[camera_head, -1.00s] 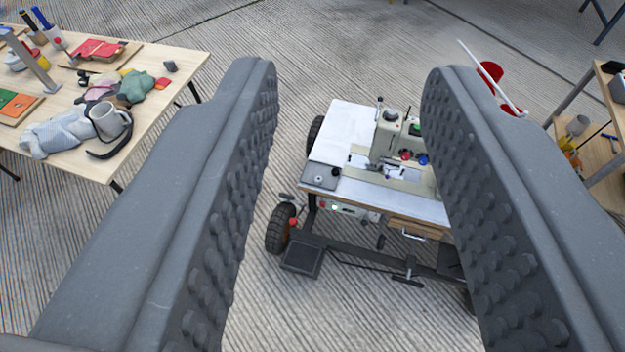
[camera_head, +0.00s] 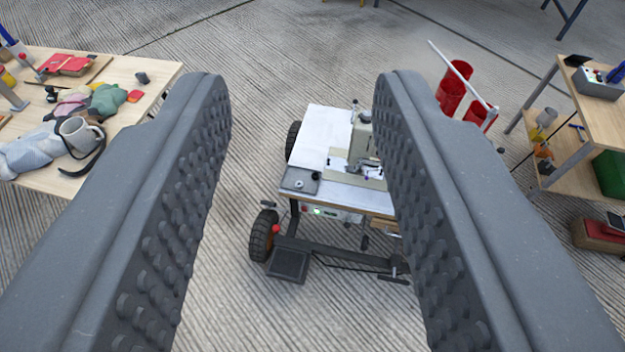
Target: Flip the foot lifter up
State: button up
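A sewing machine (camera_head: 361,143) stands on a white-topped wheeled table (camera_head: 324,132), seen between my gripper's fingers. The right finger hides the machine's right part. The foot lifter is too small to make out or is hidden. My gripper (camera_head: 303,95) is open and empty, its two grey studded fingers wide apart, well short of the wheeled table. A black pedal plate (camera_head: 289,264) sits low at the front of the table frame.
A wooden table (camera_head: 143,75) with a mug (camera_head: 80,136) and cloths stands at the left. Red bins (camera_head: 453,88) stand behind the right finger. A wooden shelf table (camera_head: 590,112) stands at the right. The ribbed floor in front is clear.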

aim_at(354, 102)
jog(key=k, duration=1.25)
jog(key=u, duration=0.55)
jog(key=i, duration=2.85)
jog(key=z, duration=0.85)
jog(key=k, duration=0.5)
jog(key=z, duration=0.05)
